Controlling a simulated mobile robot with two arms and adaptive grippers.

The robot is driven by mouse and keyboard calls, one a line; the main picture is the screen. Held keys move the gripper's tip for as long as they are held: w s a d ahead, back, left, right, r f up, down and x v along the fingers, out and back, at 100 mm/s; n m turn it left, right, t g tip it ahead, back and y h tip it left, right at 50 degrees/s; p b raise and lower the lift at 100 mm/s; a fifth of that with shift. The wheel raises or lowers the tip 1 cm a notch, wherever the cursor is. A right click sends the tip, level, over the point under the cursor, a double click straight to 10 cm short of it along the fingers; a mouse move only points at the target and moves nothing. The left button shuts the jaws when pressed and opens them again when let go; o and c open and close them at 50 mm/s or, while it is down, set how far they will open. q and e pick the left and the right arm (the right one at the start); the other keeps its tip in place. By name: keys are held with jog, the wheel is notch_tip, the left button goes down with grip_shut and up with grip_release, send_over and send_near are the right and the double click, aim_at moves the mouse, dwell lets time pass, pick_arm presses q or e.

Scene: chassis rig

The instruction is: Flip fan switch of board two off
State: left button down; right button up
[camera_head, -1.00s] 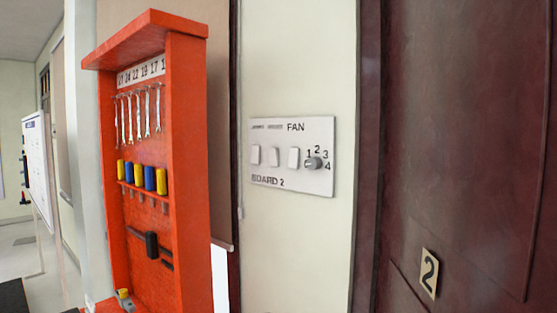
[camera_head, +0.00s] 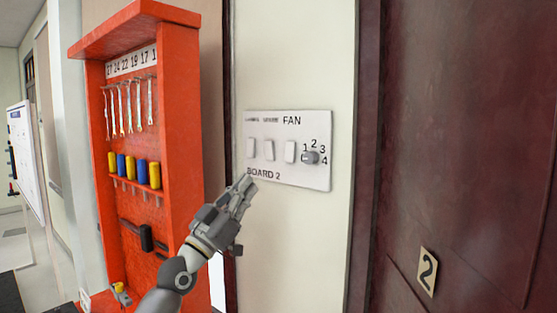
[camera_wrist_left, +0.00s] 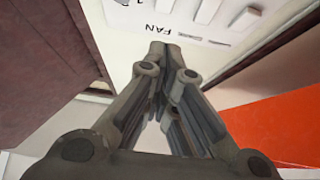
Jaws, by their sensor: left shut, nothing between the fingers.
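The white switch panel, board two (camera_head: 318,182), is fixed to the pale wall in the head view. It carries three white rocker switches in a row. The switch under the word FAN (camera_head: 290,152) is the rightmost of them, and a grey rotary knob (camera_head: 311,157) marked 1 to 4 sits to its right. My left gripper (camera_head: 247,184) is shut and empty, in front of the panel's lower left corner near the BOARD 2 lettering. The panel (camera_wrist_left: 185,22) shows upside down in the left wrist view, beyond the shut fingertips (camera_wrist_left: 165,48). My right gripper is not in view.
An orange tool rack (camera_head: 185,120) with wrenches and yellow and blue handled tools stands left of the panel, close to my left arm. A dark red door (camera_head: 460,130) with a number 2 plate (camera_head: 428,271) is at the right. The wall below the panel is clear.

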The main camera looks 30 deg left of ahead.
pick_arm(q)
jog(key=p, duration=0.4)
send_near(289, 145)
notch_tip(289, 145, up, 3)
jog(key=s, duration=0.2)
jog(key=shift+w+d+f+b, duration=0.1)
jog(key=shift+w+b, duration=0.45)
jog(key=shift+w, duration=0.85)
jog(key=shift+w+d+f+b, duration=0.1)
jog(key=shift+w+b, duration=0.45)
jog(key=shift+w, duration=0.85)
